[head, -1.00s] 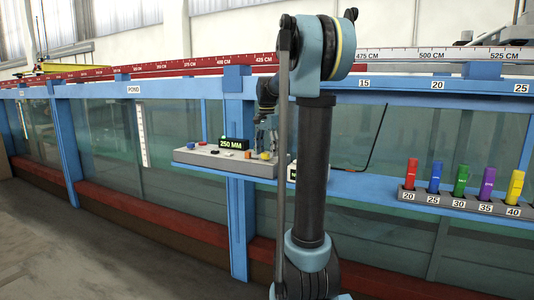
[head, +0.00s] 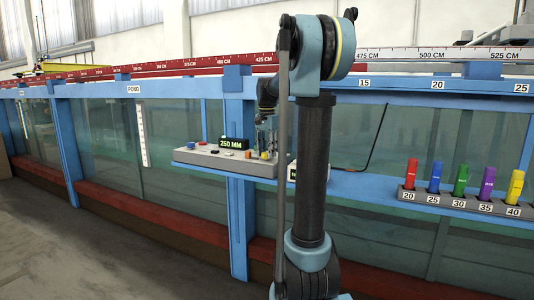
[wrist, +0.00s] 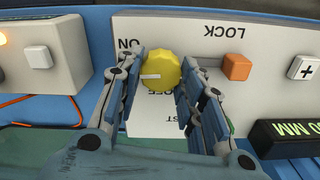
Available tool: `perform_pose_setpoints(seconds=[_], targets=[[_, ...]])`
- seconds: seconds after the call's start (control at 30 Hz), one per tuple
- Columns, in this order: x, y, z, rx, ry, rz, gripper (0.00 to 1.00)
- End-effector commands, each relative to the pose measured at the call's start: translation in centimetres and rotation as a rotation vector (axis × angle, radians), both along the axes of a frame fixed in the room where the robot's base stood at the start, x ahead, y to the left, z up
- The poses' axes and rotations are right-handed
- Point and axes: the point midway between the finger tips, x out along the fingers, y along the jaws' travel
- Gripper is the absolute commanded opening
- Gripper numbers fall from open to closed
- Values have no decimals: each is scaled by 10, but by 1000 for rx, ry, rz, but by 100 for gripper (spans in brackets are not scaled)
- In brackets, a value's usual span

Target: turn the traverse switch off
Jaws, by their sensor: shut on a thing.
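A round yellow knob (wrist: 160,72) sits on the white panel (wrist: 165,22) in the wrist view. Its white pointer mark points left in the picture. The upside-down lettering reads ON at its upper left and OFF just below it, partly covered. More lettering farther down ends in ST, the rest hidden. My gripper (wrist: 164,80) is shut on the knob, one finger on each side. In the head view my gripper (head: 266,138) is over the right part of the control panel (head: 210,158), and the knob (head: 265,156) shows small beneath it.
A separate box (wrist: 45,75) with a white button stands at left. Colored pegs stand in a rack (head: 455,200) along the blue ledge.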

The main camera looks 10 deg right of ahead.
Motion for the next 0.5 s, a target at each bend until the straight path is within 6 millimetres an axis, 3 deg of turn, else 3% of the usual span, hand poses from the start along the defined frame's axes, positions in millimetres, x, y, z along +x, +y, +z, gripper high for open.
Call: perform_pose_setpoints(seconds=[0.5], targets=[[0, 1, 0, 0, 2, 419, 11]])
